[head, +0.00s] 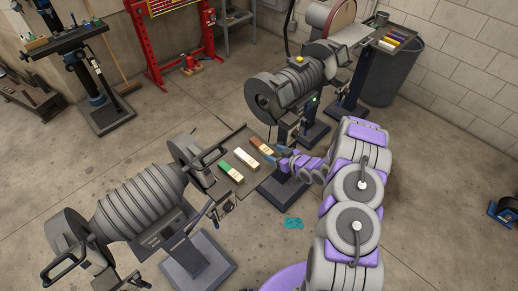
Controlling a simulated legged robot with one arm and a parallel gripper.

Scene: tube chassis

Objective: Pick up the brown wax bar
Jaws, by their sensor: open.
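The brown wax bar (262,146) lies on a dark tray (224,161) between two grinding machines. It is the rightmost and farthest of a row of bars with pale labelled ends. A white bar (245,160) and a green bar (231,172) lie to its left and nearer. My gripper (277,156) is just right of the brown bar's labelled end, with its blue fingers open around or beside that end. I cannot tell whether the fingers touch the bar.
A grey ribbed machine (140,205) stands at the left, and another (290,85) stands behind the tray. A teal item (293,223) lies on the open concrete floor.

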